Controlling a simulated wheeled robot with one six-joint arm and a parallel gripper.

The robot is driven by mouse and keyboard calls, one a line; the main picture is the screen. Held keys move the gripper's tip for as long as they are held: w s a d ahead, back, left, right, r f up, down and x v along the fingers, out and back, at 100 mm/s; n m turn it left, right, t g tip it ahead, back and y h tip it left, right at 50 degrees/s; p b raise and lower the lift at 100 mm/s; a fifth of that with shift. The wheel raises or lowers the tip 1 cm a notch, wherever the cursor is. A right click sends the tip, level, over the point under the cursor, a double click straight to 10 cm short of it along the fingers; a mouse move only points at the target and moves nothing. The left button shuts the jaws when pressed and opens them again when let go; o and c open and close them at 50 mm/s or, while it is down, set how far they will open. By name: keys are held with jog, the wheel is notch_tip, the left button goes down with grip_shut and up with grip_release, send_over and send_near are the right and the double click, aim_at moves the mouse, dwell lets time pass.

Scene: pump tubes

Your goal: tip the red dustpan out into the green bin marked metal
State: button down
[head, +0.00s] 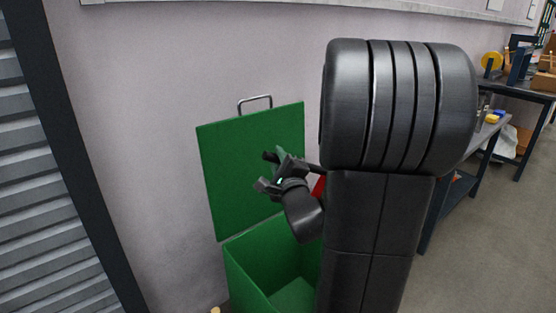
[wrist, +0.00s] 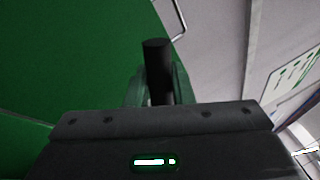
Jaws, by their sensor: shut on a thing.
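The green bin (head: 255,285) stands against the wall with its lid (head: 225,180) raised and leaning back. Its front and right are hidden by my arm, and I see no label on it. My gripper (head: 275,172) is above the bin's opening, in front of the raised lid. It is shut on a dark round handle (wrist: 157,72), seen end-on in the wrist view. A small red patch of the dustpan (head: 319,187) shows beside my wrist; the rest is hidden behind my arm, so its tilt and contents cannot be told.
The lid has a metal handle (head: 255,101) on its top edge. A grey slatted shutter (head: 45,180) is at the left. A workbench (head: 520,84) with items stands at the right, with open floor (head: 490,240) before it.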

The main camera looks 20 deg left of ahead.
dwell(0.3)
jog(key=shift+r+p, duration=2.45)
jog(key=shift+r, duration=1.6)
jog(key=shift+s, duration=0.1)
